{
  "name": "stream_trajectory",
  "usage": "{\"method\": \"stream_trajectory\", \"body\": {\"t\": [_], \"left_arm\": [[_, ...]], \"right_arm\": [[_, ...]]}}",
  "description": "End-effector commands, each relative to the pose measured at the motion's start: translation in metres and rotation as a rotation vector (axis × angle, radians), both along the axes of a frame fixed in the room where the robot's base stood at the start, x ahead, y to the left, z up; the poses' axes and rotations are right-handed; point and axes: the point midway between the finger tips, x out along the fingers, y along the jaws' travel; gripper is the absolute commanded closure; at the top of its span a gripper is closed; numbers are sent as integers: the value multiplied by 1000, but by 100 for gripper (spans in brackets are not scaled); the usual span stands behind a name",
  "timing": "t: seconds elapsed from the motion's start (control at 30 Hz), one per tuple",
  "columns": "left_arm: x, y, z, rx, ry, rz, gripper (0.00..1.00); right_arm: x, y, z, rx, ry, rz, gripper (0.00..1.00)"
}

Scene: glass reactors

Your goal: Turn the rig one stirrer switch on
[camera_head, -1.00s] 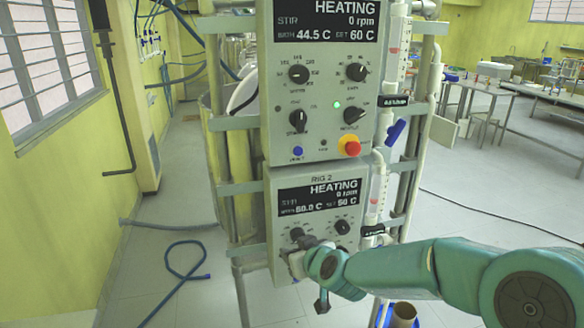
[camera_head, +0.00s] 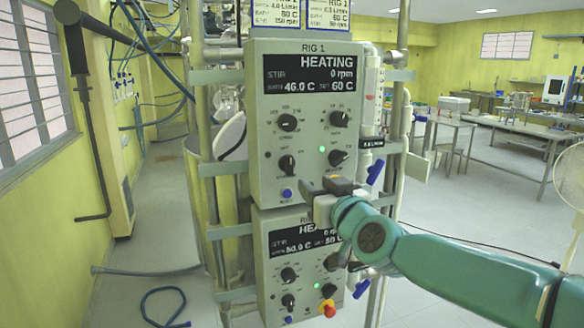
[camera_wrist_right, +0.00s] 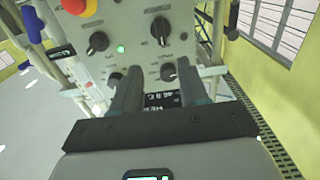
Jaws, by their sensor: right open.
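The rig one panel (camera_head: 262,185) shows HEATING, 0 rpm and 46.0 C on its display (camera_head: 318,75). Its lower-left knob (camera_head: 287,164), over the STIRRER label, is dark with a pale pointer mark. A green lamp (camera_head: 321,149) is lit beside the lower-right knob (camera_head: 338,157). My right gripper (camera_head: 318,190) is in front of the panel's lower right and covers the red stop button there. In the right wrist view the open fingers (camera_wrist_right: 158,88) point at an upside-down panel, with knobs (camera_wrist_right: 160,28) beyond them and nothing between them. My left gripper is out of view.
The rig two panel (camera_head: 268,290) hangs directly below, with a red stop button (camera_head: 328,308). Glass tubing and blue valve handles (camera_head: 376,171) line the right side. A metal post (camera_head: 208,150) stands on the left. Open floor lies right of the rig.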

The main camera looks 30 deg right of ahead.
Motion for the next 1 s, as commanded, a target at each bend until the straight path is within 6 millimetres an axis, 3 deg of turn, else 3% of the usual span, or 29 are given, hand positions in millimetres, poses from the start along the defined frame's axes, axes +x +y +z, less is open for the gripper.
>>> {"method": "stream_trajectory", "body": {"t": [0.3,0.5,0.7,0.97,1.0], "left_arm": [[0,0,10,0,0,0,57],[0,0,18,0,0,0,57],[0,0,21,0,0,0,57],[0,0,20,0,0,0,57],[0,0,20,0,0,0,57]], "right_arm": [[76,-16,0,0,2,1,56],[111,-22,1,0,2,2,56],[127,-26,0,0,1,1,56],[128,-26,0,0,0,1,56],[128,-26,0,0,1,1,63]]}}
